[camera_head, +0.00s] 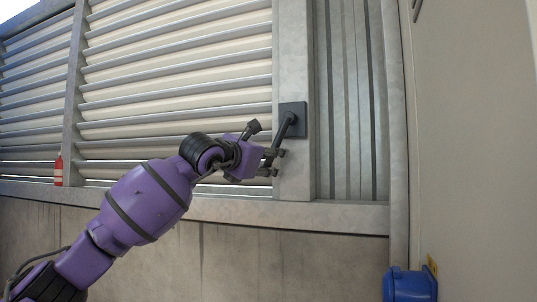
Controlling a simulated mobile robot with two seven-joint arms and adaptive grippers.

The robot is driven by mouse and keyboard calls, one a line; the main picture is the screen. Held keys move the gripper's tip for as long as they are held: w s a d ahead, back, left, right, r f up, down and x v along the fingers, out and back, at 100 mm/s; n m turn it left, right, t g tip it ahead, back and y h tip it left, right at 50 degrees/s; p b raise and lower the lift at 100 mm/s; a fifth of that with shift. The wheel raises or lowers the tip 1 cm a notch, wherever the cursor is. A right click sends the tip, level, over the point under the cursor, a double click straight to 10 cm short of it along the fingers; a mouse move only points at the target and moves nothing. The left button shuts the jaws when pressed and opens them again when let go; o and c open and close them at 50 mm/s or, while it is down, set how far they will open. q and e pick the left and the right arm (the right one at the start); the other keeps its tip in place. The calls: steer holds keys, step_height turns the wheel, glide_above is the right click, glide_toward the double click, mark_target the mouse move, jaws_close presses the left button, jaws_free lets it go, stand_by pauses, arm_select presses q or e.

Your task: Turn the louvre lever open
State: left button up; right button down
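The louvre lever (284,130) is a dark handle on a dark square plate (299,116), fixed to the pale post right of the louvres. It slants down and to the left from its pivot. My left gripper (279,163) comes in from the lower left, with its fingertips just below the lever's lower end. Its two dark fingers stand apart with a gap between them, and I see nothing held. I cannot tell whether the upper finger touches the lever. My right gripper is not in view.
Slatted louvre panels (180,75) fill the left and middle, above a concrete wall (260,255). A red extinguisher-like cylinder (58,171) stands on the ledge at far left. A blue object (408,286) sits at the bottom right, by a pale wall (475,140).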

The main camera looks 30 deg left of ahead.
arm_select(q)
steer(key=shift+w+f, duration=0.1)
steer(key=shift+w, duration=0.25)
jaws_close()
steer(key=shift+w+f, duration=0.1)
steer(key=shift+w, duration=0.05)
